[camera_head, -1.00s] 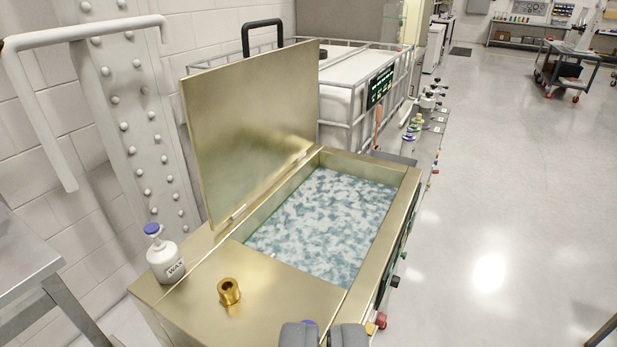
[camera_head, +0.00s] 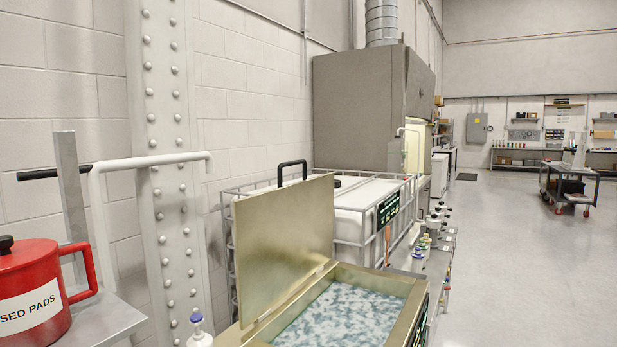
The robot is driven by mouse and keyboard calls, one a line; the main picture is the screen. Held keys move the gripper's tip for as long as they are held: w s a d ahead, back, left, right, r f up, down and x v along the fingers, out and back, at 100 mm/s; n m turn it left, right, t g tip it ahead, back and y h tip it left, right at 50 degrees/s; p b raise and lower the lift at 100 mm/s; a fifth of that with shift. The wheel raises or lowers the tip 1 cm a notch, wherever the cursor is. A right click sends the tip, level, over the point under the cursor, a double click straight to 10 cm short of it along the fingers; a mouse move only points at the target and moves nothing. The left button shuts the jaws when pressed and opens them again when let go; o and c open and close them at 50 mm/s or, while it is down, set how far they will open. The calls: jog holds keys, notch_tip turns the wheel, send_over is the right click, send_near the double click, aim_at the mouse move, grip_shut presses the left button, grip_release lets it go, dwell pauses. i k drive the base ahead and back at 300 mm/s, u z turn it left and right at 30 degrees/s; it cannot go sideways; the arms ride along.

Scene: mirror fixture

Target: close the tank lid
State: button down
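The tank lid (camera_head: 283,243) is a flat brass-coloured panel. It stands open, upright along the tank's left side, with a black handle (camera_head: 292,172) at its top edge. The tank (camera_head: 400,290) is a brass-coloured box, open at the top, with mottled blue-white liquid (camera_head: 345,318) inside. The front part of the tank is cut off by the bottom of the picture. My gripper is out of view.
A white bottle with a blue cap (camera_head: 198,328) stands left of the tank. A red can (camera_head: 35,290) sits on a grey shelf at the left. A caged white container (camera_head: 362,205) stands behind the lid. A riveted column (camera_head: 165,150) is at left. Floor at right (camera_head: 530,270) is clear.

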aim_at(283, 234)
jog(key=z, duration=0.4)
jog(key=i, duration=0.55)
jog(key=z, duration=0.85)
jog(key=i, duration=1.3)
jog(key=u, duration=0.4)
jog(key=i, duration=1.35)
jog(key=u, duration=0.85)
